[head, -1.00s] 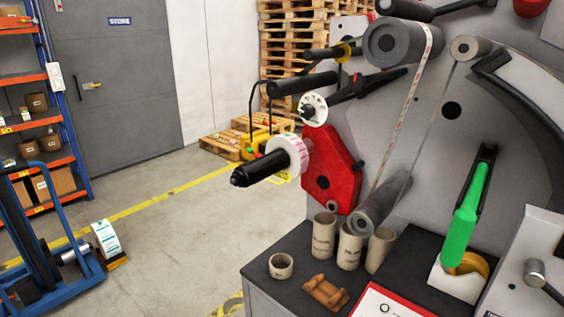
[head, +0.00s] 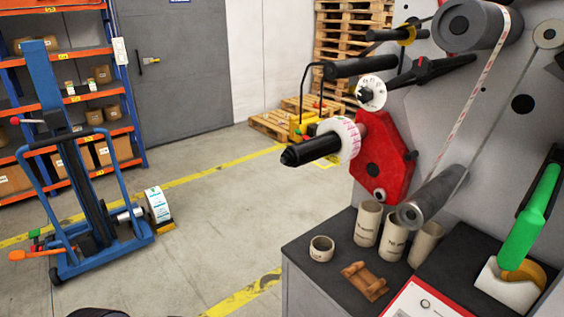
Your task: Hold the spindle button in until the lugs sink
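The black spindle (head: 317,149) sticks out to the left from the red hexagonal plate (head: 384,160) on the grey rewinder. A white label roll with pink marks (head: 344,138) sits around the spindle close to the red plate. The button and the lugs are too small and dark to make out, so I cannot tell how the lugs stand. Neither of my grippers shows in the head view, and nothing touches the spindle.
A dark worktop (head: 325,275) below carries several cardboard cores (head: 367,223) and a wooden block (head: 364,281). A blue lift trolley (head: 85,190) stands at left. Floor between trolley and rewinder is free.

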